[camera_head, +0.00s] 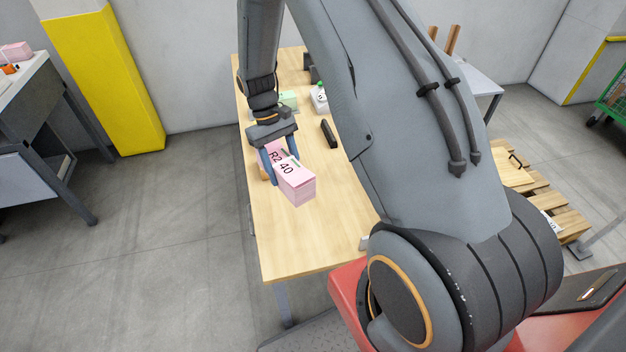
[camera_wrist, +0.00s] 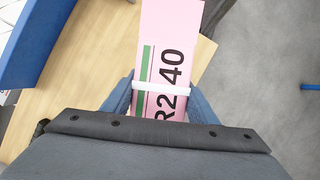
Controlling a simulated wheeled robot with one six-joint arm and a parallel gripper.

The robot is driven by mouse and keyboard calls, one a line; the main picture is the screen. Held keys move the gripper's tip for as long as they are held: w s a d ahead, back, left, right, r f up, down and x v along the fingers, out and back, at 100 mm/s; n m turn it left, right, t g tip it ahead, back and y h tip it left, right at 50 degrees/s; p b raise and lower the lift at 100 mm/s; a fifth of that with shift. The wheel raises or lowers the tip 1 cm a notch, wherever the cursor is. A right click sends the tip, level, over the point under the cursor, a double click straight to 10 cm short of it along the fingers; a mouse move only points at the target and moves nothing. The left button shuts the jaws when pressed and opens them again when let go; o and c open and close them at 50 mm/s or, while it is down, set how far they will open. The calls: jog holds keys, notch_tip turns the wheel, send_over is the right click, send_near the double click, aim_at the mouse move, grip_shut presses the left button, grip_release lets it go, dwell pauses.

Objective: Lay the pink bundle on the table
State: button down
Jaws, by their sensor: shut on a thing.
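The pink bundle (camera_head: 295,184) is a block of pink sheets marked "R2 40". My gripper (camera_head: 281,170) is shut on it, with one blue finger on each side. The bundle is over the wooden table (camera_head: 300,248); I cannot tell how high above the top it is. In the wrist view the bundle (camera_wrist: 171,50) points away from my gripper (camera_wrist: 160,95), with a white band across it and a green stripe along it. The tabletop (camera_wrist: 75,75) shows to its left and a little to its right, with grey floor beyond.
A green bundle (camera_head: 289,100), a small white and green item (camera_head: 319,98) and a black bar (camera_head: 329,133) lie farther back on the table. The table's front part is clear. A wooden pallet (camera_head: 545,200) stands at the right, and a workbench (camera_head: 40,140) at the left.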

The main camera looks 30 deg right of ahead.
jog(key=w+d+f+n+t+h+b, duration=0.4)
jog(key=w+d+f+n+b, duration=0.4)
jog(key=n+b, duration=0.65)
jog(key=shift+m, duration=0.35)
jog(key=shift+s+d+f+p, duration=0.1)
jog(key=shift+d+f, duration=0.05)
jog(key=shift+f, duration=1.45)
jog(key=shift+s+d+f+p, duration=0.1)
jog(key=shift+d+f, duration=0.1)
jog(key=shift+f, duration=1.35)
jog(key=shift+s+d+f+p, duration=0.1)
jog(key=shift+d+f, duration=0.05)
jog(key=shift+f, duration=1.45)
jog(key=shift+f, duration=0.1)
jog(key=c, duration=0.7)
grip_release()
